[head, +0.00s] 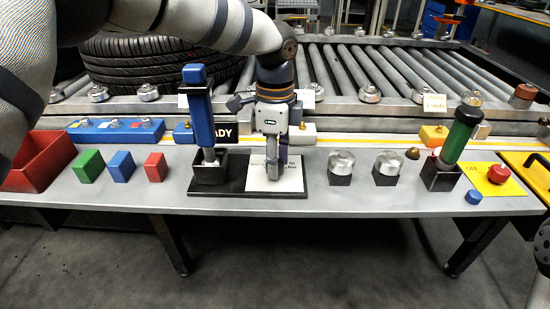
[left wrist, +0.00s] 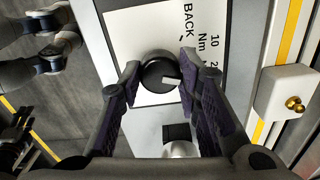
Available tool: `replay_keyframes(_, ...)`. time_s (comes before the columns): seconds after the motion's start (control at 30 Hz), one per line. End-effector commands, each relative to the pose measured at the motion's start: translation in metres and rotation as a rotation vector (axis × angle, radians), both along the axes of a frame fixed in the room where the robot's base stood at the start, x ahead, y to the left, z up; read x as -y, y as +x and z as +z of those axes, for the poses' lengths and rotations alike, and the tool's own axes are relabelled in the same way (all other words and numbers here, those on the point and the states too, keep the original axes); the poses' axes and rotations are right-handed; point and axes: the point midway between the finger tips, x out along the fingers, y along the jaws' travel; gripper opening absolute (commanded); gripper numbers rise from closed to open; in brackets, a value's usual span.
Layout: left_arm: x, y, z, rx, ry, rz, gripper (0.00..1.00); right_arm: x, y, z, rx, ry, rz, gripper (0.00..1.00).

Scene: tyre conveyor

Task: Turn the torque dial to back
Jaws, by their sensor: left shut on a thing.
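The torque dial (left wrist: 157,76) is a round black knob with a pale pointer mark on its right side. It sits on a white card (left wrist: 140,38) printed with BACK, 10 Nm and a cut-off number. In the head view the white card (head: 290,183) lies on the black base plate, and my gripper hides the dial. My left gripper (head: 275,175) points straight down over the card. In the left wrist view its fingers (left wrist: 158,68) stand on both sides of the dial, shut on it. The pointer mark is turned away from the word BACK. My right gripper is out of view.
A blue-handled tool (head: 197,105) stands in a black holder just left of my gripper. Green, blue and red blocks and a red bin (head: 38,160) are further left. Two metal knobs (head: 341,163) and a green handle (head: 462,133) are to the right. A tyre (head: 150,65) lies on the rollers behind.

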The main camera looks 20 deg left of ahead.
Motion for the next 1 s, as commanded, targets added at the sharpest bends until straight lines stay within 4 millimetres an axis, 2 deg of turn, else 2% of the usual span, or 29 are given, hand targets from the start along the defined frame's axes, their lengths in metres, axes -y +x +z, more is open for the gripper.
replay_keyframes(0.37,0.000,0.000,0.002,0.003,0.002,0.131,0.03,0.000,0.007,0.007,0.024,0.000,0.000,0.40)
replay_keyframes(1.0,0.000,0.000,0.001,0.003,0.000,0.723,0.03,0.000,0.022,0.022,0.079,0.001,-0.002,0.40)
